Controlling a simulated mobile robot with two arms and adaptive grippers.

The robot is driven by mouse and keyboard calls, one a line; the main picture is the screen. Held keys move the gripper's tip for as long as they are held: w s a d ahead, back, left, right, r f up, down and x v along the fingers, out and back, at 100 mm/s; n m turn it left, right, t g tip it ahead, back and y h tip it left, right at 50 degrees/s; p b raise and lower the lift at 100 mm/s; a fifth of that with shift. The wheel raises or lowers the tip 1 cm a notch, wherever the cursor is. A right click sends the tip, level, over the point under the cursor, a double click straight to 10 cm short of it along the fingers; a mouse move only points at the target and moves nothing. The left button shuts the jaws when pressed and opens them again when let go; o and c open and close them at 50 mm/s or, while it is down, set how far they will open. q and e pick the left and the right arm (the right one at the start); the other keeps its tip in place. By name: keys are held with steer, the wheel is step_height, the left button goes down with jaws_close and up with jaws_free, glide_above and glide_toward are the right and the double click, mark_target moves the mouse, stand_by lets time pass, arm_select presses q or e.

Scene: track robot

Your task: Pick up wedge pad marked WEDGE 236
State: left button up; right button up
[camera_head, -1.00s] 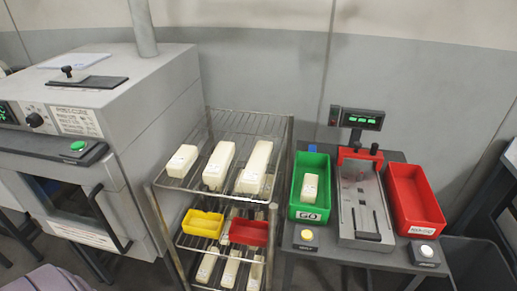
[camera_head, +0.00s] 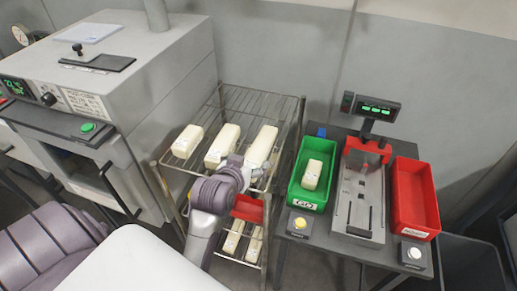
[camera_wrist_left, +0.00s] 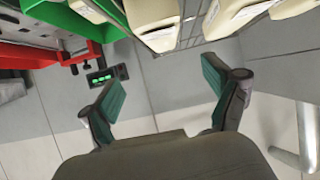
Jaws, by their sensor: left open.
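Cream wedge pads lie on the wire rack's top shelf: a left one (camera_head: 187,141), a middle one (camera_head: 222,143) and a right one (camera_head: 262,146). More pads (camera_head: 233,237) lie on the lower shelf, and one pad (camera_head: 312,174) is in the green bin. Their markings are too small to read, so I cannot tell which is WEDGE 236. My left gripper (camera_head: 255,176) is at the top shelf's front edge, near the middle and right pads. In the left wrist view my left gripper (camera_wrist_left: 165,95) is open and empty, with pads (camera_wrist_left: 155,20) beyond its fingers. My right gripper is not in view.
The wire rack (camera_head: 285,108) stands between the grey oven (camera_head: 160,75) and the bench with the green bin (camera_head: 297,190), scale (camera_head: 355,235) and red bin (camera_head: 415,200). A small red tray (camera_head: 248,208) sits below the top shelf, partly behind my arm.

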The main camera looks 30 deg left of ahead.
arm_select(q)
steer(key=p, duration=0.1)
glide_toward(259, 147)
steer(key=x, duration=0.4)
steer(key=shift+w+d+f, duration=0.2)
steer(key=shift+d, duration=0.1)
steer(key=shift+w+a+p, duration=0.2)
steer(key=shift+w+p, duration=0.15)
steer(key=shift+p, duration=0.25)
steer(key=x, duration=0.2)
steer(key=p+x, duration=0.1)
steer(key=x, duration=0.1)
steer(key=shift+a+p, duration=0.25)
steer(key=shift+p, duration=0.05)
steer(key=shift+w+f, duration=0.2)
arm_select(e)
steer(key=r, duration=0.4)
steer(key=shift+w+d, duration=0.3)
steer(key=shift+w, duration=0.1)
arm_select(q)
steer(key=c, duration=1.3)
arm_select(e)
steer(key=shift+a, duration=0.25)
arm_select(q)
steer(key=shift+r, duration=0.1)
